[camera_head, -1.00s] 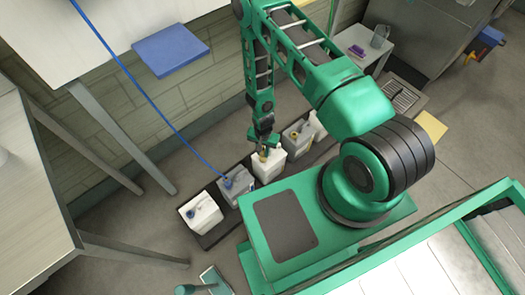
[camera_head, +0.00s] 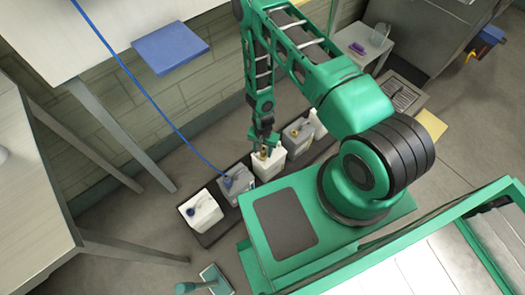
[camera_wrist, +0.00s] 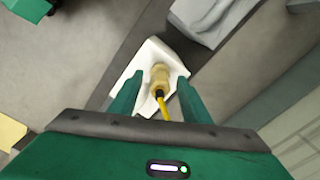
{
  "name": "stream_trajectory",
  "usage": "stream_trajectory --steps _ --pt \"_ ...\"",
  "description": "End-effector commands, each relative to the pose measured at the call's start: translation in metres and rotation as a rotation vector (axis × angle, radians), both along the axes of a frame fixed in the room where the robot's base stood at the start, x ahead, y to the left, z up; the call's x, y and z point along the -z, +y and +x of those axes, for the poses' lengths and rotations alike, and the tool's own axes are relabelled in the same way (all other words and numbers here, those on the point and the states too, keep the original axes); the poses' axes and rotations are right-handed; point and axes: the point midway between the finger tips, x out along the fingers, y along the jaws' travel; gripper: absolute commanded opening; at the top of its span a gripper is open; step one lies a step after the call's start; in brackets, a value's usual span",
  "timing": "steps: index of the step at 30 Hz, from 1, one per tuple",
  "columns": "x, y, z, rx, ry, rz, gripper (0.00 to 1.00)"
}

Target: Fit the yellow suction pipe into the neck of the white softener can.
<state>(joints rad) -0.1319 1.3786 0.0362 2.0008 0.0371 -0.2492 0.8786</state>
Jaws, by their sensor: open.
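The white softener can (camera_head: 270,170) stands in a row of cans on the floor, under my arm. In the wrist view the white can (camera_wrist: 147,58) lies beyond my fingertips. The yellow suction pipe (camera_wrist: 164,109) runs between my fingers to a tan fitting (camera_wrist: 159,76) over the can's top. The fitting looks at or in the neck; how deep it sits cannot be told. My gripper (camera_wrist: 160,77) is open, with a finger on each side of the fitting and gaps showing. In the head view my gripper (camera_head: 264,141) is just above the can.
A grey can with a blue cap (camera_head: 237,182) and a white can (camera_head: 201,211) stand to the left on a dark tray (camera_head: 212,236). A grey can (camera_head: 297,134) stands to the right. A blue hose (camera_head: 150,98) slants down to the blue-capped can. A table (camera_head: 35,190) is at left.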

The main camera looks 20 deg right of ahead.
Motion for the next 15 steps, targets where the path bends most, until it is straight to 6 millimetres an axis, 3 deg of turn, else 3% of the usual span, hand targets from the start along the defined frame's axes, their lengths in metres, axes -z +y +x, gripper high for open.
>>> stream_trajectory --steps 5,15 --pt "-0.017 0.000 0.001 0.000 -0.001 0.000 0.43" --pt "-0.075 0.000 0.002 0.000 -0.001 0.000 0.43"
